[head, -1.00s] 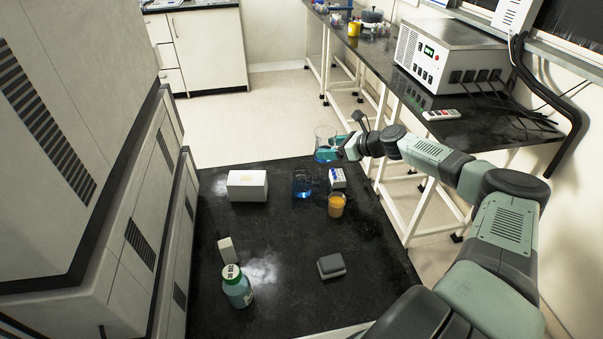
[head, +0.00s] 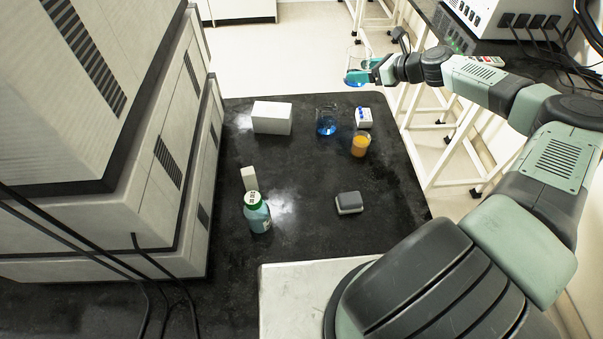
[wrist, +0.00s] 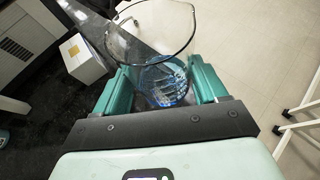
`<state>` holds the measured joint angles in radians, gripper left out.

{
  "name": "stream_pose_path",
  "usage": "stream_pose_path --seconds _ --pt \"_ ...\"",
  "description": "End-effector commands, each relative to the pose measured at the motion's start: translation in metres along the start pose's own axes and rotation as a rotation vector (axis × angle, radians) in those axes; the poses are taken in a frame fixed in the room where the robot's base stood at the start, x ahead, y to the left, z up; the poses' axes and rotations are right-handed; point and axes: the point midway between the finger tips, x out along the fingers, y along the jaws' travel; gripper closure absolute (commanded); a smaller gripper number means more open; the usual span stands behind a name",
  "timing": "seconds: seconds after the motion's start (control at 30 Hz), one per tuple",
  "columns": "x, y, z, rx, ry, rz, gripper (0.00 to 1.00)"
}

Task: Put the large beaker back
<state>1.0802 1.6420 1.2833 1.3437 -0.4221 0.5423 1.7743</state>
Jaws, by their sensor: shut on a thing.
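The large beaker is a clear glass vessel (head: 357,52), held beyond the far right corner of the black bench in the head view. Its wide rim fills the top of the wrist view (wrist: 150,60), and blue shows low in the glass. My gripper (head: 358,76) is shut around it, with one teal finger on each side in the wrist view (wrist: 160,88). The beaker appears clear of the bench top, over pale floor.
Tall cabinets border the left.

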Motion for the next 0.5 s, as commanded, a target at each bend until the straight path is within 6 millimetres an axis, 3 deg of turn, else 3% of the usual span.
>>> stream_pose_path --seconds 0.4,0.5 --pt "-0.020 -0.001 0.040 -0.002 0.000 -0.002 0.85" --pt "-0.018 0.011 0.040 -0.017 0.002 0.023 0.85"
